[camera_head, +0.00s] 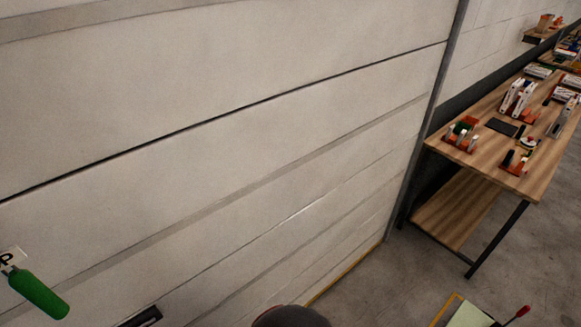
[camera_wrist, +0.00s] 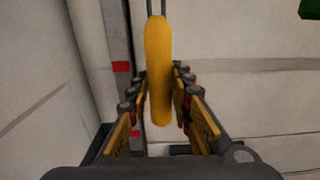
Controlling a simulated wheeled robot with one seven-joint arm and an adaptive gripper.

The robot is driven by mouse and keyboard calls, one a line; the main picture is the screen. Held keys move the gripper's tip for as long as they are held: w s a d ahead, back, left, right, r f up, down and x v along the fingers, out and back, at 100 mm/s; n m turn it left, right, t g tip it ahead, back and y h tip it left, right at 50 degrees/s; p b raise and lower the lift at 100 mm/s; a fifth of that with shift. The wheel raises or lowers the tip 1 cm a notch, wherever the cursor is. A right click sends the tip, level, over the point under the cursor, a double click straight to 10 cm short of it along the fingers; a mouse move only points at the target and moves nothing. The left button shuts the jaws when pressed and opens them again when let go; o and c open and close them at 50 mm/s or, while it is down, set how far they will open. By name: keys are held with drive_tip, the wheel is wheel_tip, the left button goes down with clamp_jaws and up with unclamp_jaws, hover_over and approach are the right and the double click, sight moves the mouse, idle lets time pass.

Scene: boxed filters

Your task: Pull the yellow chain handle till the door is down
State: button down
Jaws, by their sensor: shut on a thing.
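The yellow chain handle (camera_wrist: 158,70) hangs upright in the middle of the wrist view, with two thin dark chain strands above it. My gripper (camera_wrist: 160,100) is shut on it, with one finger on each side. The pale panelled door (camera_head: 230,170) fills most of the head view. Its lower panels reach down to near the floor, by a yellow line at the right. Whether its bottom edge touches the floor is not clear. My gripper and the yellow handle are not seen in the head view.
A green handle (camera_head: 38,292) is at the lower left of the head view, beside a small white sign with a letter P. A wooden table (camera_head: 480,155) with several small items stands at the right. The grey floor (camera_head: 400,285) between the door and the table is partly clear.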

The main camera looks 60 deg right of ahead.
idle(0.4)
wheel_tip(320, 180, up, 14)
drive_tip(key=p, duration=0.9)
drive_tip(key=shift+f+p, duration=0.1)
drive_tip(key=shift+p, duration=0.2)
drive_tip(key=shift+f, duration=0.1)
drive_tip(key=shift+c, duration=2.2)
unclamp_jaws()
drive_tip(key=v, duration=1.1)
drive_tip(key=shift+p, duration=0.35)
drive_tip(key=shift+f, duration=0.15)
